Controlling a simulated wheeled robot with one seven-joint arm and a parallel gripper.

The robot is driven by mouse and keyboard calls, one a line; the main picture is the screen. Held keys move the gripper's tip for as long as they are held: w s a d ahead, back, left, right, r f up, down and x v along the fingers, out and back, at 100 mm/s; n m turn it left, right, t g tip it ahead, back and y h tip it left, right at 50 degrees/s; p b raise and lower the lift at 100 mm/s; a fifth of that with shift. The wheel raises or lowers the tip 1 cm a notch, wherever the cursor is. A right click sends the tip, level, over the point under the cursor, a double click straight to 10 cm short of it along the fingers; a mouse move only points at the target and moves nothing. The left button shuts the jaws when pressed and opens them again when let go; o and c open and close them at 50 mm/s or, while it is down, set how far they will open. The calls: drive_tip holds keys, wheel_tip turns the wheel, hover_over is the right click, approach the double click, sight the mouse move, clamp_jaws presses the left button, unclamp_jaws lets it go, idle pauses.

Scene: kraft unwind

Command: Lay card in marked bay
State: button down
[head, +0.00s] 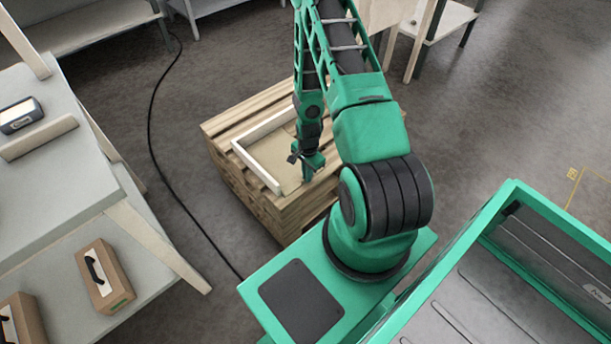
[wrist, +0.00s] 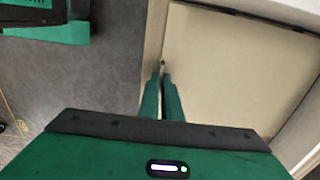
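A flat beige panel, which may be the card (wrist: 235,70), fills much of the right of the wrist view. In the head view a beige surface (head: 283,158) lies inside a white raised edging (head: 262,134) on a wooden stack. I cannot tell whether this surface is the card or the bay floor. My gripper (head: 307,174) is low over the near right part of that surface. In the wrist view its two green fingers (wrist: 161,76) are close together at the panel's left edge, with a narrow gap. Whether anything thin is between them is unclear.
The slatted wooden stack (head: 240,165) stands on open grey floor. A black cable (head: 152,130) runs along the floor on its left. A pale bench (head: 55,185) with boxes, one a brown box with a handle (head: 104,275), stands at the left.

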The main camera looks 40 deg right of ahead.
drive_tip(key=shift+f, duration=0.1)
drive_tip(key=c, duration=1.9)
unclamp_jaws()
wheel_tip(320, 180, up, 11)
